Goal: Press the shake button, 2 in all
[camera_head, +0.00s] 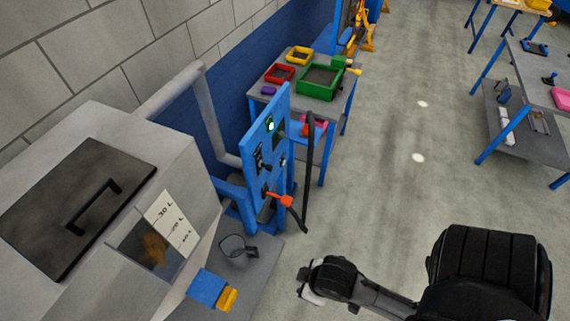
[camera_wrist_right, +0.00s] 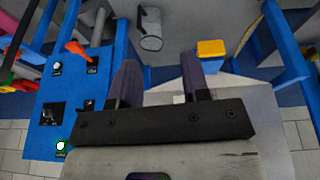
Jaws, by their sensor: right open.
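A blue upright panel (camera_head: 268,165) stands at the centre left of the head view and on the left of the wrist view (camera_wrist_right: 42,118). It carries a white-and-green button (camera_head: 270,125), which also shows low in the wrist view (camera_wrist_right: 60,147). Black switches and an orange-red lever (camera_head: 280,198) are on it too; I cannot read which control is the shake button. My right gripper (camera_wrist_right: 158,70) is open and empty, its two dark fingers spread, apart from the panel and to its right in the wrist view. My left gripper is not in view.
A grey machine (camera_head: 70,180) with a lid handle and level scale fills the left. A clear cup (camera_head: 237,247) and a yellow block (camera_head: 228,298) are in front of the panel. A table with green tray (camera_head: 318,82) stands behind.

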